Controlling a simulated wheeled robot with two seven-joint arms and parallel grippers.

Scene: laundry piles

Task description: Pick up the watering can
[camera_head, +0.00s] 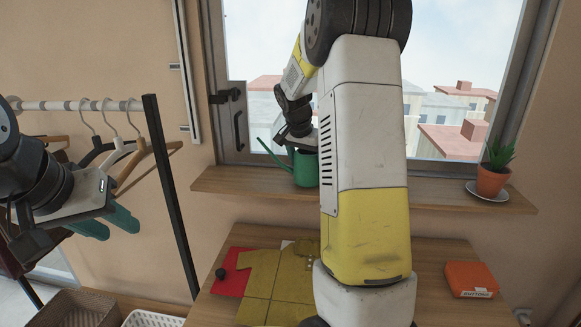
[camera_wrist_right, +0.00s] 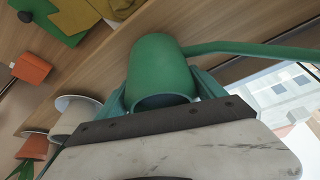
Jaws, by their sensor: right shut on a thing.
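The green watering can (camera_head: 305,170) is at the window sill, its thin spout (camera_head: 270,152) pointing up and left. My right gripper (camera_head: 303,150) comes down on it from above. In the right wrist view the can (camera_wrist_right: 160,68) sits between the two green fingers, which are closed on its sides; its open rim faces the camera. I cannot tell whether its base touches the sill. My left gripper (camera_head: 106,224) is at the far left by the clothes rack, open and empty, with its green fingers apart.
A potted plant (camera_head: 491,180) stands on a saucer at the sill's (camera_head: 240,182) right end. A white vessel (camera_wrist_right: 73,115) shows in the right wrist view. The table below holds a yellow shirt (camera_head: 262,272) and an orange box (camera_head: 470,279). A rack with hangers (camera_head: 115,145) is at left.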

